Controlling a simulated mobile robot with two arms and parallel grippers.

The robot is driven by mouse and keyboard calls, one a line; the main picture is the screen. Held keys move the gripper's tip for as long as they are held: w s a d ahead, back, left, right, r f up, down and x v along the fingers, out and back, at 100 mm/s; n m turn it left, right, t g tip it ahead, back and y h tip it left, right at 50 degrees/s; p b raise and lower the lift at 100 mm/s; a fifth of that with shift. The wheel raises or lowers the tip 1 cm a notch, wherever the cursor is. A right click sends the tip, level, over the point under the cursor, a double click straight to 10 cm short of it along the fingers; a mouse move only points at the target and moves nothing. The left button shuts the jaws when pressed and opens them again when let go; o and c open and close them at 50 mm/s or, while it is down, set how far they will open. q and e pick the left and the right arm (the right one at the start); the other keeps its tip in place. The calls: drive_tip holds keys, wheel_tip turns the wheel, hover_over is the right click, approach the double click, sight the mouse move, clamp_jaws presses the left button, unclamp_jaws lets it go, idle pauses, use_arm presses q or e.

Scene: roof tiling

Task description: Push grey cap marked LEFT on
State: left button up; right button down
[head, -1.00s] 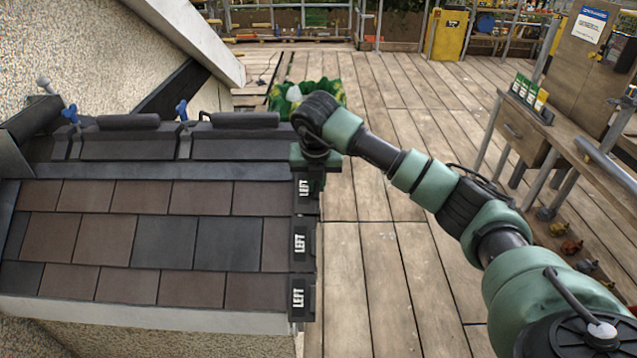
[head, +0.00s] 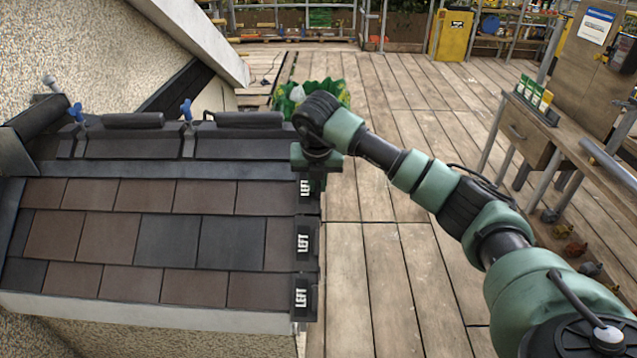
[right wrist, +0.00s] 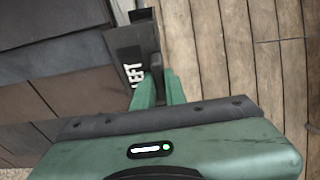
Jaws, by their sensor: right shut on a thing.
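Three dark grey caps with white LEFT lettering run along the right edge of the tiled roof. The top cap (head: 305,191) is partly covered by my right gripper (head: 315,170). The middle cap (head: 305,243) and the bottom cap (head: 304,297) sit at the roof edge. In the right wrist view, my right gripper's green fingers (right wrist: 158,88) are shut on a grey cap (right wrist: 132,42) with LEFT lettering, at the tile edge. Whether this cap is fully seated cannot be told. My left gripper is not in view.
Brown and dark tiles (head: 110,237) cover the roof left of the caps. Ridge pieces with blue clamps (head: 186,109) lie along the top. A wooden deck (head: 390,270) lies open on the right. A workbench (head: 560,130) stands at the far right.

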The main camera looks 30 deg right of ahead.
drive_tip(key=c, duration=1.4)
unclamp_jaws()
drive_tip(key=shift+o, duration=0.2)
drive_tip(key=s+a+r+p, duration=0.1)
drive_tip(key=s+r+p, duration=0.2)
drive_tip(key=r, duration=0.2)
drive_tip(key=shift+a, duration=0.4)
